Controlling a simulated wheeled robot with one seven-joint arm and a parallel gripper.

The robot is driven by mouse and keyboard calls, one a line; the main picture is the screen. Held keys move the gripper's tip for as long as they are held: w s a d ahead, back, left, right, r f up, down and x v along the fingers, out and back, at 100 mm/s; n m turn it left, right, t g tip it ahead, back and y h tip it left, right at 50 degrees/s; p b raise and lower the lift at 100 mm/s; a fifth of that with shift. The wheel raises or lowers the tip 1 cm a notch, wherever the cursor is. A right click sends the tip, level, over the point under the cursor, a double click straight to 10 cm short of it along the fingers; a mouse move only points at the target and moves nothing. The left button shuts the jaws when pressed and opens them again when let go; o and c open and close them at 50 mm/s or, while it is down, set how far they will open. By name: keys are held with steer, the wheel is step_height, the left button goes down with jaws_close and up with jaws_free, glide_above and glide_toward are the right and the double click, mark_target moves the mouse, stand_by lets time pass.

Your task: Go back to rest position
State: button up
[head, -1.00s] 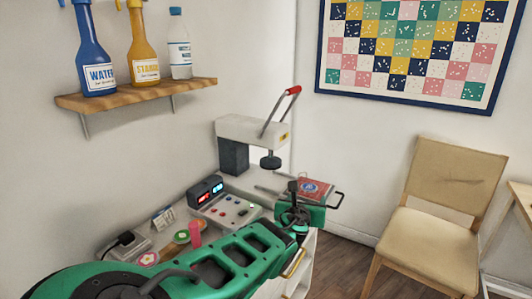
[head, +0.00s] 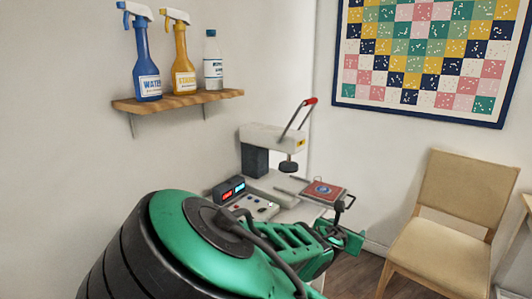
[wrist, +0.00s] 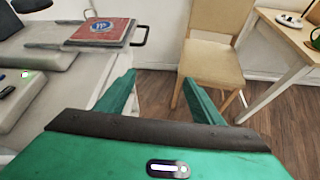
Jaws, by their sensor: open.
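My gripper (wrist: 160,97) is open and empty in the wrist view, its two green fingers spread over the wooden floor between the cabinet and the chair. In the head view my gripper (head: 352,240) is small and partly hidden by my green arm, which fills the lower middle. A red patch with a round blue emblem (head: 323,190) lies on the flat plate of the heat press (head: 275,140). The patch also shows in the wrist view (wrist: 100,30), to the left of my gripper and apart from it.
A wooden chair (head: 455,210) stands at the right, with a table (wrist: 285,50) beyond it. A shelf (head: 180,101) with spray bottles hangs on the left wall. The press's handle is raised. A control box with a lit display (head: 229,190) sits on the cabinet top. Floor between cabinet and chair is clear.

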steer(key=s+d+f+m+g+y, duration=0.1)
steer(key=s+d+f+m+g, duration=0.35)
steer(key=s+d+m, duration=0.3)
steer(key=s+d+f+m+g+y, duration=0.1)
steer(key=s+d+f+m+g, duration=0.2)
steer(key=s+d+m+g, duration=0.35)
steer(key=s+r+m+y, duration=0.1)
steer(key=s+r+m, duration=0.3)
steer(key=s+m, duration=0.3)
steer(key=s+d+r+m+y, duration=0.1)
steer(key=s+r+m+y, duration=0.1)
steer(key=s+r+m, duration=0.3)
steer(key=s+d+r+m+y, duration=0.1)
steer(key=s+r+m+y, duration=0.1)
steer(key=s+r+m, duration=0.3)
steer(key=s+m, duration=0.3)
steer(key=s, duration=0.3)
steer(key=shift+s+d+r+m, duration=0.15)
steer(key=shift+s+m, duration=0.15)
steer(key=shift+s, duration=0.1)
steer(key=shift+w+f, duration=0.25)
steer(key=shift+w, duration=0.4)
